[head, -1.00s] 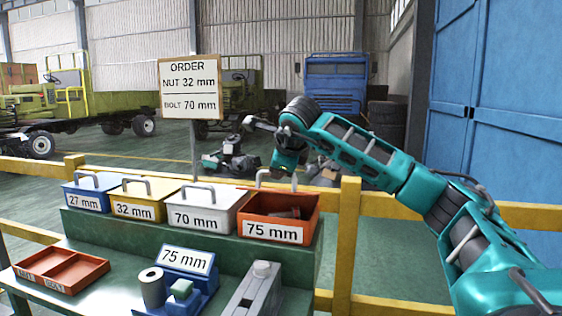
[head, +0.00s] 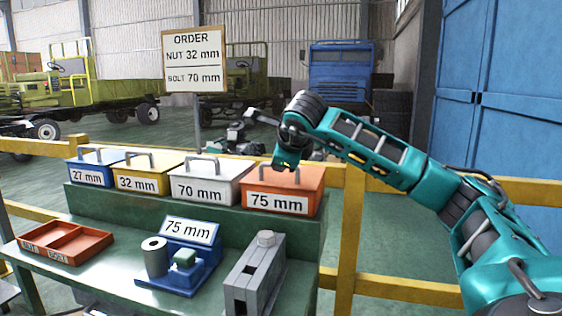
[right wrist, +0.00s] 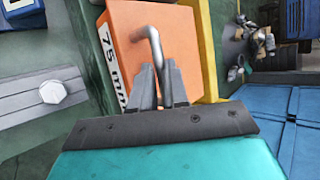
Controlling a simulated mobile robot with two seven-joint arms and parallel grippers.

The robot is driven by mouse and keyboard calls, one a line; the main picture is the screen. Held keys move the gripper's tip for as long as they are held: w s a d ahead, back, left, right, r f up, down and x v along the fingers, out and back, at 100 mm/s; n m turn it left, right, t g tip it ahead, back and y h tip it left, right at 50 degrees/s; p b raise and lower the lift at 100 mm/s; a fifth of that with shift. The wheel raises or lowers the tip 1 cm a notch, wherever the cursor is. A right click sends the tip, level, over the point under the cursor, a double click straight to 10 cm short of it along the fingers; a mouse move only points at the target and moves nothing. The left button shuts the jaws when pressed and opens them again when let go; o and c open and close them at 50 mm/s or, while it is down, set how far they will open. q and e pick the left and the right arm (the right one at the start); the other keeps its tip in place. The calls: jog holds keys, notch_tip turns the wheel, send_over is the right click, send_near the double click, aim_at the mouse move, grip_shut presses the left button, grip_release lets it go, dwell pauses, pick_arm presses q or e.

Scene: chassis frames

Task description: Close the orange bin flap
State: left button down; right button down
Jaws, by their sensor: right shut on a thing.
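The orange bin (head: 314,203), labelled 75 mm, stands at the right end of the row on the green step. Its orange flap (head: 312,178) lies flat across the top, so the inside is hidden. The flap also fills the top middle of the right wrist view (right wrist: 123,35). My right gripper (head: 287,166) is over the flap. In the right wrist view its fingers (right wrist: 166,77) are shut on the flap's grey handle (right wrist: 155,45). My left gripper is out of view.
The white 70 mm bin (head: 228,190) stands close on the left, with yellow and blue bins beyond. A blue 75 mm fixture (head: 205,268) and a grey block (head: 258,270) are in front. A yellow rail (head: 352,225) runs behind and to the right.

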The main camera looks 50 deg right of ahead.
aim_at(275, 182)
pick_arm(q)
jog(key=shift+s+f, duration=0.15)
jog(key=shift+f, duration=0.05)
pick_arm(e)
jog(key=f, duration=0.1)
jog(key=a+f, duration=0.1)
jog(key=shift+s+f+g, duration=0.1)
jog(key=shift+f+g, duration=0.3)
jog(key=c, duration=1.5)
grip_release()
jog(key=shift+c, duration=0.2)
jog(key=shift+o, duration=0.7)
jog(key=shift+s+a+r, duration=0.1)
jog(key=shift+s, duration=0.05)
jog(key=shift+o, duration=1.4)
pick_arm(q)
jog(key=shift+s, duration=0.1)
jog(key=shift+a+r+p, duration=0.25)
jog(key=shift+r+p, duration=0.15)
jog(key=shift+p, duration=0.5)
pick_arm(e)
jog(key=d+v, duration=0.1)
jog(key=v, duration=1.2)
jog(key=shift+r, duration=0.45)
